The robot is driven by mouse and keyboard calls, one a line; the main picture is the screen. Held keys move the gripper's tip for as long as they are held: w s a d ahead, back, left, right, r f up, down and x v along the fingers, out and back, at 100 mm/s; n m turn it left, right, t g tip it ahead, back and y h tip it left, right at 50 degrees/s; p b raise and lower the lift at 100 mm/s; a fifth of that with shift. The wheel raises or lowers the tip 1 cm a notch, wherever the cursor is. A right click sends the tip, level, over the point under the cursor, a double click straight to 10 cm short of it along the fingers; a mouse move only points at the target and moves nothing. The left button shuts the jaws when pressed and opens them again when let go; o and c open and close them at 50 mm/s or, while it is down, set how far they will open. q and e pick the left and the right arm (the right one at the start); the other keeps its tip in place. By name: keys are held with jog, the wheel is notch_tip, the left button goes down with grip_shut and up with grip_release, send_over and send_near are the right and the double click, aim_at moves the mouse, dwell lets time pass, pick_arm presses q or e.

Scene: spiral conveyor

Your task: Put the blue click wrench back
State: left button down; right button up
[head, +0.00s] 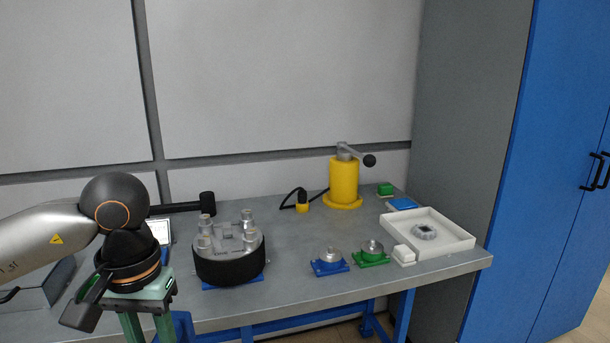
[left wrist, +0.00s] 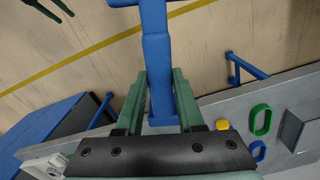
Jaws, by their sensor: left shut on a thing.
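My left gripper (head: 147,328) hangs at the lower left of the head view, by the workbench's left part, with its green fingers pointing down and their tips cut off by the frame. I cannot make out the wrench in the head view.
A blue cabinet (head: 545,180) stands right.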

pick_arm(q)
jog(key=shift+w+f+m, duration=0.1)
jog(key=shift+w+m, duration=0.05)
jog(key=shift+m, duration=0.65)
jog(key=shift+r+m, duration=0.2)
jog(key=shift+m, duration=0.9)
jog(key=shift+f, duration=0.1)
